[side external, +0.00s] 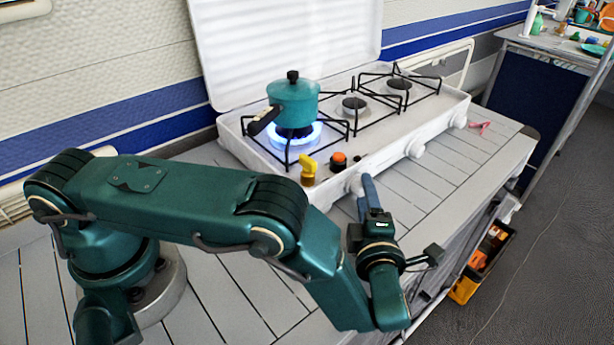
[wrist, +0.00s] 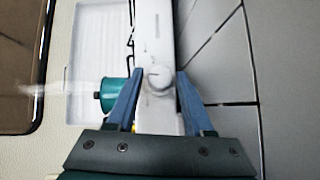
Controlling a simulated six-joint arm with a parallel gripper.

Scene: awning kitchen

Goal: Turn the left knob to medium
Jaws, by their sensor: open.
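The left knob (side external: 355,184) is a white round knob on the front face of a white gas stove (side external: 437,118). In the wrist view the knob (wrist: 159,77) faces me, with a small mark on it. My gripper (side external: 367,180) is at the left knob, and its blue fingers partly hide it in the side view. In the wrist view my gripper (wrist: 160,75) is open, with one finger on each side of the knob. Gaps seem to show between the fingers and the knob. A teal pot (side external: 296,103) sits on the left burner over a blue flame (side external: 297,134).
A middle knob (side external: 415,149) and a right knob (side external: 459,121) sit further along the stove front. A yellow item (side external: 308,168) and an orange-red button-like item (side external: 339,160) are left of my gripper.

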